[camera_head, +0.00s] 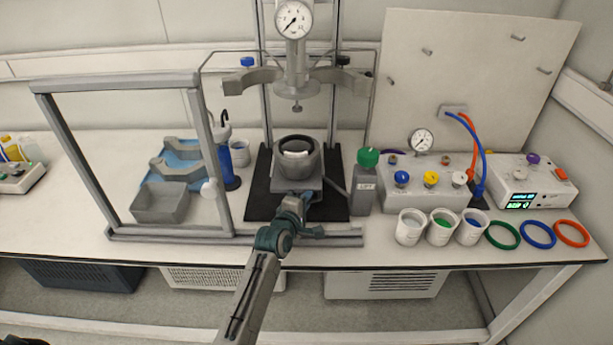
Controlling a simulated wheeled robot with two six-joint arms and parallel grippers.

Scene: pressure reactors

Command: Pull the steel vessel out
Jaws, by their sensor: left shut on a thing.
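The steel vessel (297,162) is a round, open-topped grey pot on the reactor stand, below the reactor head (297,90) with its pressure gauge. There is a clear gap between the vessel's rim and the head. It stands upright over the black base plate (258,195). My left gripper (300,197) reaches in from the front and is shut at the vessel's lower front. The exact spot of its hold is hidden by the gripper itself. My right gripper is not in view.
A grey framed shield (215,165) stands left, with a grey bin (160,203) and clamp halves (180,172) behind it. A green-topped lift post (365,180) stands close right of the vessel. Further right are white cups (410,228), coloured rings (538,235) and control boxes.

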